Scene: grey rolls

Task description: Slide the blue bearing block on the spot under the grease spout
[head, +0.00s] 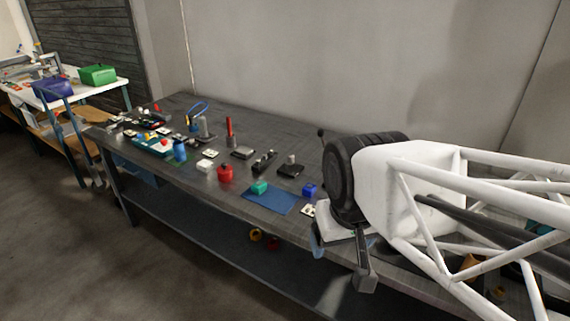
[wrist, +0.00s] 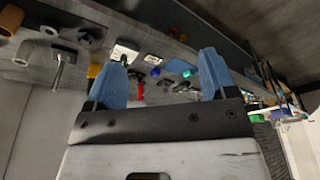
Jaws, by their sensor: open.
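A small blue block (head: 309,190), seemingly the bearing block, sits on the dark bench just right of a blue mat (head: 281,205). It also shows in the wrist view (wrist: 155,72), between the fingers but well beyond them. My gripper (wrist: 162,62) is open and empty, with two blue fingers spread apart. In the head view one blue fingertip shows at the bench's front edge, right of and nearer than the block; my arm hides part of the gripper. I cannot pick out the grease spout or its spot with certainty; a fixture with a blue hose (head: 206,127) stands farther back left.
A teal block (head: 260,187) is on the mat. Several small items crowd the bench's left end. My arm covers the right end. A wall runs behind.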

